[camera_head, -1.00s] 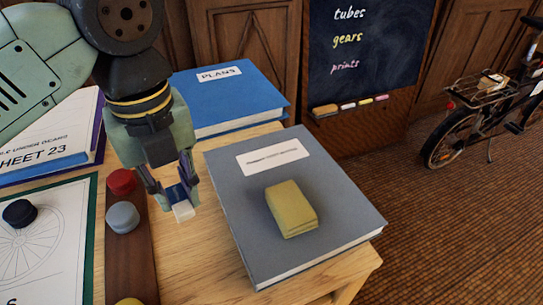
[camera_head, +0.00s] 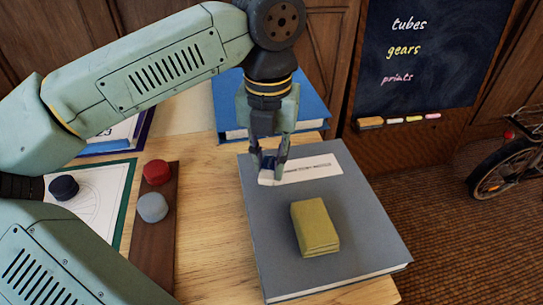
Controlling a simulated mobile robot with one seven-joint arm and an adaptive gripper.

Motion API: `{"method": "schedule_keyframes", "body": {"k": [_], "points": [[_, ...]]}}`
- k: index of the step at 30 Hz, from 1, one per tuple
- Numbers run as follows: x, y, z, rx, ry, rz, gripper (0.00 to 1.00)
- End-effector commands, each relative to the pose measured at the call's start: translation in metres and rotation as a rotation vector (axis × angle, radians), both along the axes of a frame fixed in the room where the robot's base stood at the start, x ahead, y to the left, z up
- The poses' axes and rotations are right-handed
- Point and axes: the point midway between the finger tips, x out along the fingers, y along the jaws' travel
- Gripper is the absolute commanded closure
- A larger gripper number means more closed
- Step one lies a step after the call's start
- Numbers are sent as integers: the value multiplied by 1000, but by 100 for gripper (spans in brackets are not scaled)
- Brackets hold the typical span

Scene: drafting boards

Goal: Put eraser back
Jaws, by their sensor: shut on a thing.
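My gripper (camera_head: 268,168) is shut on a small white eraser (camera_head: 268,181). In the earlier view a dark blue sleeve shows on it; now the fingers hide most of it. The gripper points down over the back left part of the grey book (camera_head: 270,240), beside its white label (camera_head: 312,168). I cannot tell whether the eraser touches the book. A folded yellow cloth or sponge (camera_head: 315,228) lies on the middle of the book.
A blue book (camera_head: 300,100) lies behind the gripper. At left is a brown strip (camera_head: 150,240) with a red knob (camera_head: 157,172) and a grey knob (camera_head: 152,207), beside a drawing sheet with a black knob (camera_head: 64,187). A chalkboard (camera_head: 430,60) stands behind right.

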Motion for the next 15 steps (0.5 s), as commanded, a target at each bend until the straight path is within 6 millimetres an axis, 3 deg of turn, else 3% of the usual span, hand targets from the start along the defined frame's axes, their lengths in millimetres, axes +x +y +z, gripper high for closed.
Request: {"method": "schedule_keyframes", "body": {"k": [9,15], "points": [[33,-4,-3,-1,1,1,100],[30,-3,-34,-2,1,-1,100]]}}
